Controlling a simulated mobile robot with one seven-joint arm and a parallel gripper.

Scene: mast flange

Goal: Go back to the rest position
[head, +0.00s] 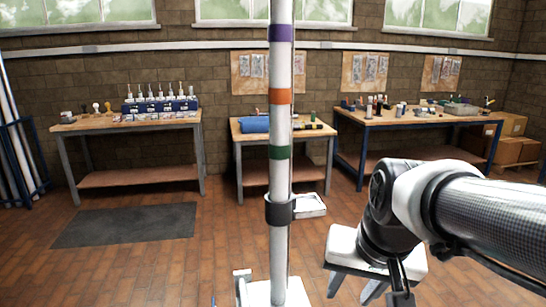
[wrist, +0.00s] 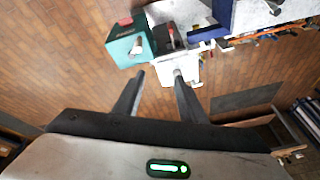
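The white mast (head: 280,120) stands upright in the middle of the head view, with purple, orange and green bands. A dark collar (head: 280,209) rings it below the green band, with a small white tray (head: 310,205) at its right. My gripper (head: 353,293) points down to the right of the mast, apart from it. In the wrist view its two dark fingers (wrist: 159,76) are spread with nothing held between them.
A teal box (wrist: 130,43) and white parts (wrist: 178,65) lie beyond my fingertips in the wrist view. Three workbenches stand along the back wall: left (head: 125,125), middle (head: 285,132) and right (head: 420,117). A dark mat (head: 126,225) lies on open floor at left.

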